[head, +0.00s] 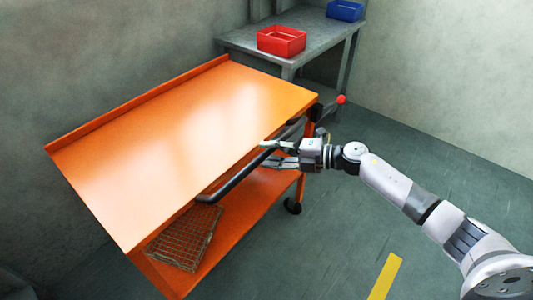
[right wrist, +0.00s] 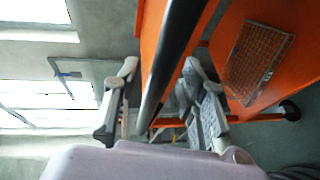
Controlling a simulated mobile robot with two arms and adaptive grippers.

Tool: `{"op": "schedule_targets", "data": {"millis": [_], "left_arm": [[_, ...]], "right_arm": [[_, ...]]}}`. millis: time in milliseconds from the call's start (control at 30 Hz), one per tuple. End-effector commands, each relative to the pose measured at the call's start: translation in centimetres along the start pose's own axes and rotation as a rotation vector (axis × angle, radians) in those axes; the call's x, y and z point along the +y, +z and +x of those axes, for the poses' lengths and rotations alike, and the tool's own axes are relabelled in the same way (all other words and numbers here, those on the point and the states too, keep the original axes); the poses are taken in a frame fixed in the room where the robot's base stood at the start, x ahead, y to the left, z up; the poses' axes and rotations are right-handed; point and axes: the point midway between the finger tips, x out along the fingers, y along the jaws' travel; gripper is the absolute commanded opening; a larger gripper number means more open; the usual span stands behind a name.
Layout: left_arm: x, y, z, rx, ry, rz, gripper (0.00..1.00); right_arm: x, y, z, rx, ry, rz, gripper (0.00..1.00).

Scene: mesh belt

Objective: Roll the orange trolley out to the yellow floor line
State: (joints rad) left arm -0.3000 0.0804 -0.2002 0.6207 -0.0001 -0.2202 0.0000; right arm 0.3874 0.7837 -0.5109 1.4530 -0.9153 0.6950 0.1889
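The orange trolley (head: 190,125) stands against the wall at the left of the head view, with a flat top and a lower shelf. Its black handle bar (head: 234,180) runs along the side facing me and also shows in the right wrist view (right wrist: 172,55). My right gripper (head: 267,153) is at the handle, toward its far end. In the right wrist view the fingers (right wrist: 160,80) stand apart on either side of the bar, with gaps visible, so it is open around the bar. The yellow floor line (head: 385,276) lies at the bottom right of the head view. My left gripper is not in view.
A wire basket (head: 185,238) sits on the trolley's lower shelf. A grey table (head: 330,32) with a red bin (head: 281,41) and a blue bin (head: 345,11) stands behind the trolley. The green floor (head: 335,225) between trolley and line is clear.

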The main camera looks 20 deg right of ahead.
Motion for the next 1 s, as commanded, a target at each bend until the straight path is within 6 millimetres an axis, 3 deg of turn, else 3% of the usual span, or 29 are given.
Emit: {"op": "schedule_targets", "data": {"millis": [167,467,1000], "left_arm": [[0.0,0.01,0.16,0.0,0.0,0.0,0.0],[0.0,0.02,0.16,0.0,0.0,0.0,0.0],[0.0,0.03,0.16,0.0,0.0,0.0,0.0]], "right_arm": [[0.03,0.01,1.27,0.0,0.001,0.0,0.38],[0.0,0.01,1.4,-0.001,0.0,0.0,0.37],[-0.02,0.0,1.36,0.0,0.0,0.001,0.01]]}}
